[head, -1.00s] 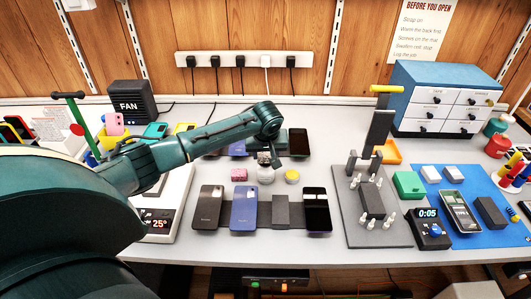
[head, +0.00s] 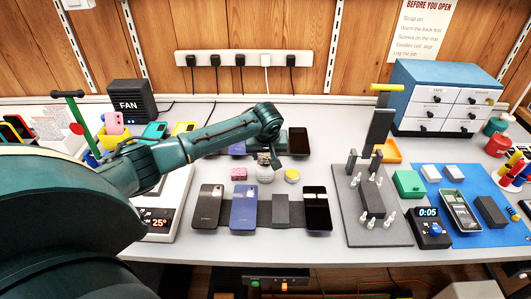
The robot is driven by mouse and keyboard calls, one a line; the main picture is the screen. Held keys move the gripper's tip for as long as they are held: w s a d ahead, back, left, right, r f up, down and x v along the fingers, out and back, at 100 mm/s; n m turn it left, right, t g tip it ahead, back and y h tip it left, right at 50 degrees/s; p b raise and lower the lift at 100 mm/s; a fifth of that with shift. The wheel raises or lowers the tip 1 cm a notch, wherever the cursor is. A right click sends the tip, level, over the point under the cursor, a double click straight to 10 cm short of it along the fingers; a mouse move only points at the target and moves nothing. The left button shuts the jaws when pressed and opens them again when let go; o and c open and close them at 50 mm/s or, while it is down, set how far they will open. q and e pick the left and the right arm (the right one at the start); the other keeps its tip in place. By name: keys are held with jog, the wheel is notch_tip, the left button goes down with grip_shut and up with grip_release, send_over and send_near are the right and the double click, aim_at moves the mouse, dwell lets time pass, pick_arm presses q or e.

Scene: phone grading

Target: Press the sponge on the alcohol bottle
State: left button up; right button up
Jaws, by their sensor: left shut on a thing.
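My left gripper (head: 268,160) comes in from the left and points down above the middle of the table. It is shut on a small pale tan thing, which looks like the sponge (head: 263,158), though it is partly hidden by the fingers. Directly beneath is a small round whitish container, which looks like the alcohol bottle (head: 265,175). The sponge is at its top; I cannot tell whether they touch. My right gripper is not in view.
A pink block (head: 239,174) stands just left of the bottle and a yellow-topped jar (head: 292,175) just right. Several phones lie in front, including a blue one (head: 244,207). More phones lie behind. A grey fixture plate (head: 385,238) is at right.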

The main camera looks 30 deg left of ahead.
aim_at(265, 156)
pick_arm(q)
jog(key=shift+f, duration=0.5)
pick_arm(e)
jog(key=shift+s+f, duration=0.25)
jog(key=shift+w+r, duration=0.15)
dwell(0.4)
pick_arm(q)
jog(key=shift+r+p, duration=0.6)
jog(key=shift+r, duration=0.05)
jog(key=shift+r+p, duration=0.35)
jog(key=shift+p, duration=0.1)
notch_tip(265, 156, up, 2)
jog(key=shift+r+p, duration=0.1)
jog(key=shift+p, duration=1.05)
jog(key=shift+r+p, duration=0.6)
jog(key=shift+p, duration=0.2)
jog(key=shift+r, duration=0.9)
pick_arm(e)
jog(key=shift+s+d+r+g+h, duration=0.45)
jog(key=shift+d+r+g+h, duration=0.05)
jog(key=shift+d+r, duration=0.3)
